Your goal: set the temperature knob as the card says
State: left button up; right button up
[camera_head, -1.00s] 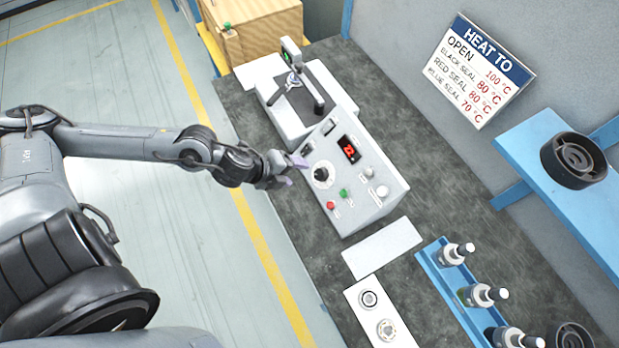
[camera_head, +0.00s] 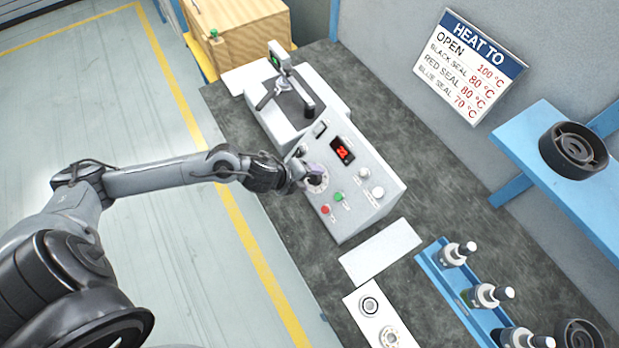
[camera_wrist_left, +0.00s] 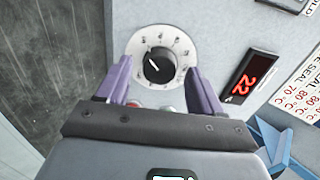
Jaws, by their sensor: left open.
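The temperature knob (camera_wrist_left: 158,66) is black with a white pointer line, on a round white dial (camera_wrist_left: 178,44) with printed numbers. It sits on the sloped front of the grey control box (camera_head: 360,205). In the left wrist view my left gripper (camera_wrist_left: 160,82) is open, its two purple fingers on either side of the dial's lower part; I cannot tell whether they touch the knob. The red display (camera_head: 342,150) reads 22. The card (camera_head: 470,66) reads: open 100 °C, black seal 80, red seal 80, blue seal 70.
Red (camera_head: 325,210) and green (camera_head: 339,196) buttons sit close beside the dial. A press-like device (camera_head: 285,92) stands behind the box. A blue rack (camera_head: 452,290) holds several bottles to the right. A white plate (camera_head: 380,251) lies in front of the box.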

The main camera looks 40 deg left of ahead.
pick_arm(q)
jog(key=shift+w+d+f, duration=0.1)
jog(key=shift+w+f, duration=0.15)
jog(key=shift+f, duration=0.05)
pick_arm(e)
jog(key=shift+f, duration=0.1)
pick_arm(q)
jog(key=c, duration=1.1)
pick_arm(e)
jog(key=shift+d+f, duration=0.1)
jog(key=shift+f, duration=0.1)
pick_arm(q)
jog(key=m+b, duration=0.2)
jog(key=m, duration=0.2)
jog(key=shift+f+b, duration=0.1)
jog(key=shift+b, duration=0.2)
pick_arm(e)
notch_tip(320, 180, down, 2)
jog(key=shift+f, duration=0.1)
pick_arm(q)
jog(key=shift+m+b, duration=0.7)
jog(key=shift+m, duration=0.5)
pick_arm(e)
jog(key=shift+f, duration=0.7)
